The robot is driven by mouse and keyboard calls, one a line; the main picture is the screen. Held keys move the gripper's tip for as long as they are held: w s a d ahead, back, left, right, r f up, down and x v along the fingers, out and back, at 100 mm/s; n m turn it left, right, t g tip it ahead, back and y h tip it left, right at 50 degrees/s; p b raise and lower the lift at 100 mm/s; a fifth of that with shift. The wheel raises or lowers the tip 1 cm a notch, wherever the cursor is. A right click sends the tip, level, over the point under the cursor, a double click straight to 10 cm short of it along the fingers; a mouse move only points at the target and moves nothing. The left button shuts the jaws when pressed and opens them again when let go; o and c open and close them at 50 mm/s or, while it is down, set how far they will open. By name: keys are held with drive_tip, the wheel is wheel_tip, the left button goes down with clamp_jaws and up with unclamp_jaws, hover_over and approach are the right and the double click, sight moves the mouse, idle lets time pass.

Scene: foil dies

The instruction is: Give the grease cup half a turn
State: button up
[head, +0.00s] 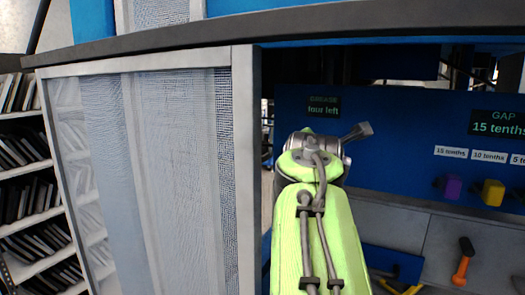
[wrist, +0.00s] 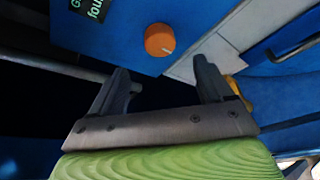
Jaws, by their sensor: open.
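An orange round knob with a white mark, apparently the grease cup (wrist: 159,40), sits on the blue panel (wrist: 115,38) in the wrist view. Its white mark points toward the lower right of that picture. My gripper (wrist: 163,78) is open, with the knob beyond the gap between its fingertips and nothing between the fingers. The fingers do not touch the knob. In the head view the sign (head: 323,106) reads "GREASE four left", and my green arm stands in front of the panel below it. The knob cannot be seen there.
A mesh-panelled door or wall (head: 180,170) with a grey post stands left of my arm. On the right are a gap sign (head: 497,124), a purple block (head: 452,187), a yellow block (head: 493,192) and an orange-handled tool (head: 462,262). Shelves (head: 30,160) line the far left.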

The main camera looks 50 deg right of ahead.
drive_tip(key=p+x, duration=0.2)
drive_tip(key=x, duration=0.8)
drive_tip(key=shift+w+d, duration=0.15)
drive_tip(key=shift+d, duration=0.05)
drive_tip(key=shift+w+d+f, duration=0.2)
drive_tip(key=shift+d, duration=0.25)
drive_tip(key=shift+a, duration=0.15)
drive_tip(key=c, duration=1)
